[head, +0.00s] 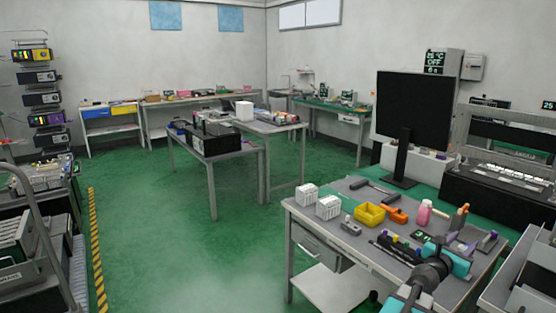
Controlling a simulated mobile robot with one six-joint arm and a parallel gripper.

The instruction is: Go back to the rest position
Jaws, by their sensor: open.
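My arm, with teal and dark grey joints, reaches in from the bottom right over the near grey workbench (300,209). My gripper (437,246) is a small dark shape at the arm's end, above the right part of this bench. It is open, and I see nothing held in it. Its fingertips are hard to make out against the dark items behind, and the arm hides part of the bench top. I cannot tell its exact height above the bench.
The near bench holds white boxes (328,207), a yellow bin (369,214), an orange tool (393,215), a pink bottle (424,212) and a black monitor (413,110). Equipment racks (40,100) stand at the left. The green floor (175,235) in the middle is clear.

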